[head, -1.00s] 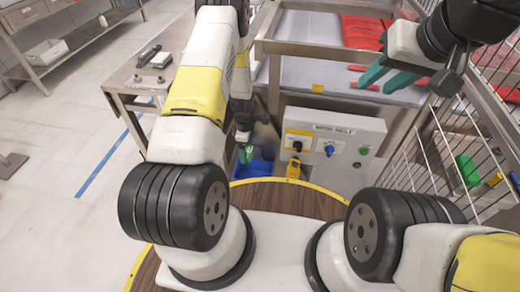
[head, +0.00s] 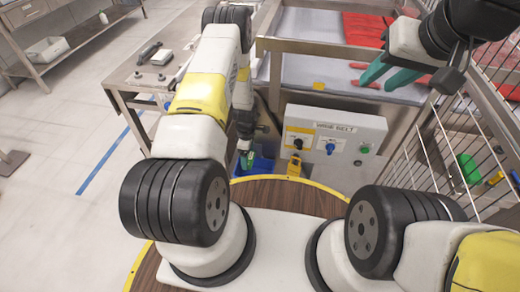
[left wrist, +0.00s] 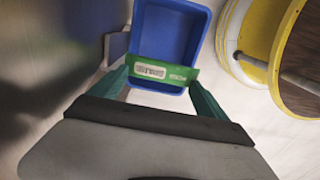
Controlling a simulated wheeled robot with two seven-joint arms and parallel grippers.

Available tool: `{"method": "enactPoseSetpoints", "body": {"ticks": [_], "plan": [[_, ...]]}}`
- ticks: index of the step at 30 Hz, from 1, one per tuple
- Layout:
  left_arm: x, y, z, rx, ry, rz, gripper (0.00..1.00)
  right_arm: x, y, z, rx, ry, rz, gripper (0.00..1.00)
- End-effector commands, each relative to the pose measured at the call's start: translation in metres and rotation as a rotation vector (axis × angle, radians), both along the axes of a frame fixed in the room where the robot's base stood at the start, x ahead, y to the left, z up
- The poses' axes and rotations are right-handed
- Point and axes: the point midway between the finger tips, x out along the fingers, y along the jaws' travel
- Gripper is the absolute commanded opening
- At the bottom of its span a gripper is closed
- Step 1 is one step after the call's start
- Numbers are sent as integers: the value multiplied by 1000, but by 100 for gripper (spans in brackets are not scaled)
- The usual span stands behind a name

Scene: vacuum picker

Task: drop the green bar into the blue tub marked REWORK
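My left gripper (left wrist: 160,82) is shut on the green bar (left wrist: 150,71), which lies crosswise between its two green fingers and carries a pale label. In the left wrist view the blue tub (left wrist: 148,35) is behind the bar, with its empty floor showing. The bar covers the tub's near part and looks above it; the height is hard to tell. In the head view the bar (head: 248,159) and tub (head: 264,167) sit low beside the control box, partly hidden by my left arm. No REWORK marking is readable. My right gripper (head: 376,86) is open and empty over the belt.
A grey control box (head: 340,135) with knobs stands right of the tub. A belt bed with red items (head: 367,32) lies behind it. A wire cage (head: 460,155) is at the right. A metal table (head: 140,75) stands at the left, with open floor before it.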

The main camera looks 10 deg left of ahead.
Motion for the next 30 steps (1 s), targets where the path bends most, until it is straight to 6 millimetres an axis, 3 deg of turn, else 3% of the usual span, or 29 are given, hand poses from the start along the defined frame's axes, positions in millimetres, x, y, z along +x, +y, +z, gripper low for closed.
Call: {"method": "enactPoseSetpoints", "body": {"ticks": [2,11,22,30], "plan": [[0,0,0,0,0,0,100,0,0,0,0,0,0,36],[0,0,5,0,-1,0,100,0,0,0,0,0,0,36],[1,0,63,0,-3,0,100,0,0,0,0,0,0,36],[0,0,78,0,1,0,100,0,0,0,0,0,0,36]]}}
